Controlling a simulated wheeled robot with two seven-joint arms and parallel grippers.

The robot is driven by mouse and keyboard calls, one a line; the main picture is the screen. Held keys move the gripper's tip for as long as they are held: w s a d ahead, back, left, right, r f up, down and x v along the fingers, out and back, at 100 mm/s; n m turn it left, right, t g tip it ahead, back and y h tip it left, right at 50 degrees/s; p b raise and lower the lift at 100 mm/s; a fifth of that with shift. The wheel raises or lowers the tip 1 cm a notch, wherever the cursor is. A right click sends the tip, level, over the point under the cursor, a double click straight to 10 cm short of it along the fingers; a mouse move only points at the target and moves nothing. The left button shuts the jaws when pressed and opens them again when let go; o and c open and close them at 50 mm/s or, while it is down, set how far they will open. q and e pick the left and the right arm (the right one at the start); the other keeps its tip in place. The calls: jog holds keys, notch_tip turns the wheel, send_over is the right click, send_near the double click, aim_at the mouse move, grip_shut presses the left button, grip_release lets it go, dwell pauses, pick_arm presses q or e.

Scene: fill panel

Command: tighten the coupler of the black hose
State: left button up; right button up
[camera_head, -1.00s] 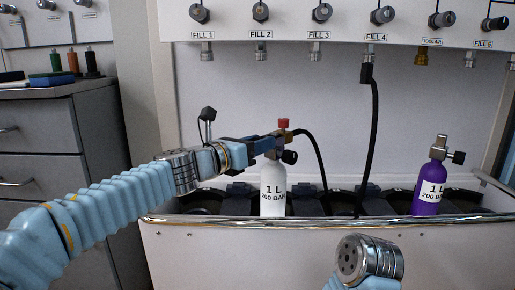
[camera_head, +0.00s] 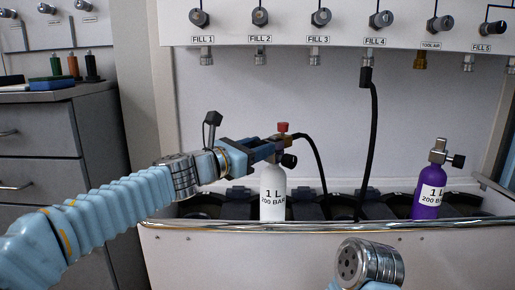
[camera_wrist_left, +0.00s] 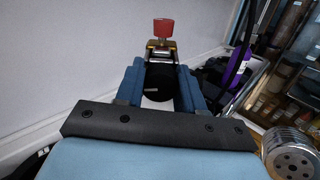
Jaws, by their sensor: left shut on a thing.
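The white bottle (camera_head: 273,195), marked 1 L 200 BAR, stands upright in the trough. A red knob (camera_head: 283,127) sits at the top of its valve, with the coupler just below. The black hose (camera_head: 374,130) hangs from the FILL 4 outlet, and a black hose length (camera_head: 319,160) arcs down from the bottle's top. My left gripper (camera_head: 274,147) is shut on the coupler at the valve. In the left wrist view its fingers (camera_wrist_left: 160,85) flank a dark part, with the red knob (camera_wrist_left: 164,28) beyond. The fingers hide much of the coupler.
A purple bottle (camera_head: 428,195) stands at the right in the trough. The trough's front rim (camera_head: 330,222) runs below both bottles. A panel of fill valves (camera_head: 320,18) spans the top. A grey drawer cabinet (camera_head: 40,145) is at the left.

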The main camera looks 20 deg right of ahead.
pick_arm(q)
jog(key=o, duration=1)
jog(key=v, duration=1.3)
jog(key=shift+s+a, duration=0.25)
jog(key=shift+a, duration=0.1)
